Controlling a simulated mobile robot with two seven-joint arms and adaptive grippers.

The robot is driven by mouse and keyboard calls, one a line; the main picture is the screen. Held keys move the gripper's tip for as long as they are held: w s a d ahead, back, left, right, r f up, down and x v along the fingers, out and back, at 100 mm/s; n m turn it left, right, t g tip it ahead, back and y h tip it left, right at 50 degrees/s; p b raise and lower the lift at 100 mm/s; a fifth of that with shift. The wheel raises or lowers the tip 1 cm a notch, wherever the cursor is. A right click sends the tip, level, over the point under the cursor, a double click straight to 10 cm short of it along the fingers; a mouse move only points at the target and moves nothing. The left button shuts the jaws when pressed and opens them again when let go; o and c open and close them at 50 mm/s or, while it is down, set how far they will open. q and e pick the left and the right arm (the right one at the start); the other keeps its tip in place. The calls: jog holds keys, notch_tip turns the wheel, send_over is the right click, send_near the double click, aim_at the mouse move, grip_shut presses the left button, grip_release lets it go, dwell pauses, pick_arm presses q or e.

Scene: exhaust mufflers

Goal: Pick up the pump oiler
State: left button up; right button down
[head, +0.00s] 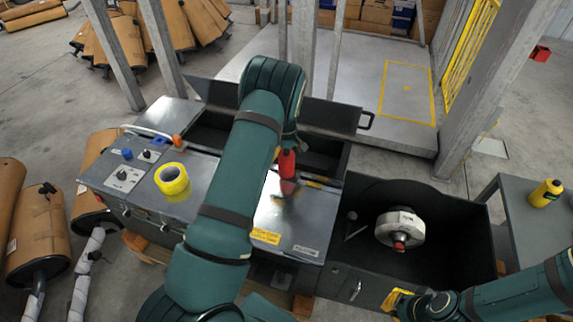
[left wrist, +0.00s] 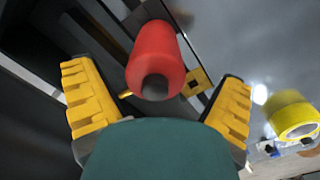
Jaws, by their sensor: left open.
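The pump oiler, seemingly the red cylinder (head: 287,163), stands on the metal top of the dark workbench, just beyond my left forearm. In the left wrist view the red cylinder (left wrist: 155,62) lies between the two yellow fingers, with a dark round end towards the camera and a small brass-coloured part at its side.
A yellow tape roll (head: 172,180) lies on the bench top left of my left arm. A white and grey round part (head: 400,229) sits in the open dark bin at right. A yellow bottle (head: 545,193) stands on a grey side table (head: 515,205). Metal posts rise behind the bench.

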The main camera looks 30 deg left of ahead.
pick_arm(q)
jog(key=f, duration=0.3)
jog(key=shift+w+f, duration=0.2)
jog(key=shift+f, duration=0.15)
jog(key=c, duration=1.3)
jog(key=shift+r, duration=0.1)
jog(key=shift+c, duration=0.2)
